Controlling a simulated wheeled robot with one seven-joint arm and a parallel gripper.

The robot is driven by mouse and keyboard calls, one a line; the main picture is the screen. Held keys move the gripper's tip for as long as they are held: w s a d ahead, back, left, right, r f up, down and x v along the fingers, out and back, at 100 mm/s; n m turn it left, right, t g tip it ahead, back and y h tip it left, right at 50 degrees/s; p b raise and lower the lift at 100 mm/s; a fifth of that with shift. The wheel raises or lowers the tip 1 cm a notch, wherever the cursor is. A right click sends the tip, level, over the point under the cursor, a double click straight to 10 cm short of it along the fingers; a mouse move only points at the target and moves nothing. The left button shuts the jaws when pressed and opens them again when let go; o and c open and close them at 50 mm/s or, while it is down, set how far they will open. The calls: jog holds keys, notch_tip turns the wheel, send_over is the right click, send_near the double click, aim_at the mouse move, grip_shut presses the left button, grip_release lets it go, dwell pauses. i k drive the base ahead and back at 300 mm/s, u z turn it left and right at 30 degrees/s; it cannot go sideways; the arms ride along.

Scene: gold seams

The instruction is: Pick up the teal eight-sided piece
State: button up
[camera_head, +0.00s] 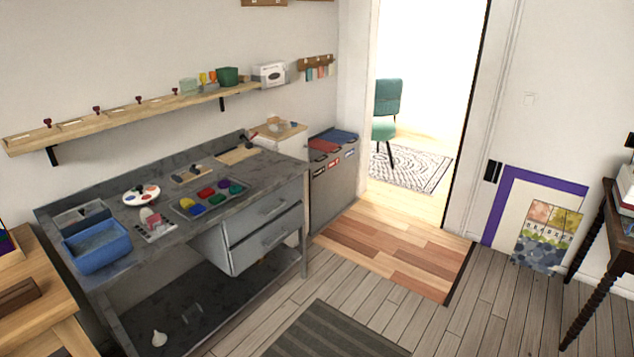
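I cannot make out a teal eight-sided piece for certain at this size. A shallow tray (186,208) on the grey workbench (262,178) holds several small coloured lumps in red, yellow, green, blue and purple; their exact shapes are too small to tell. A white round palette (131,198) with coloured spots lies to the left of the tray. A patterned panel (547,238) leaning at the right wall has bluish many-sided shapes in its lower part. My gripper is not in view.
A blue bin (96,247) stands at the bench's left end. A wall shelf (120,122) runs above the bench. Grey bins (333,187) stand beyond its drawers. A dark rug (335,333) lies on open floor before the bench. A doorway with a teal chair (387,98) is behind.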

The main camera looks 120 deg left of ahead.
aim_at(235, 189)
jog(key=u, duration=4.4)
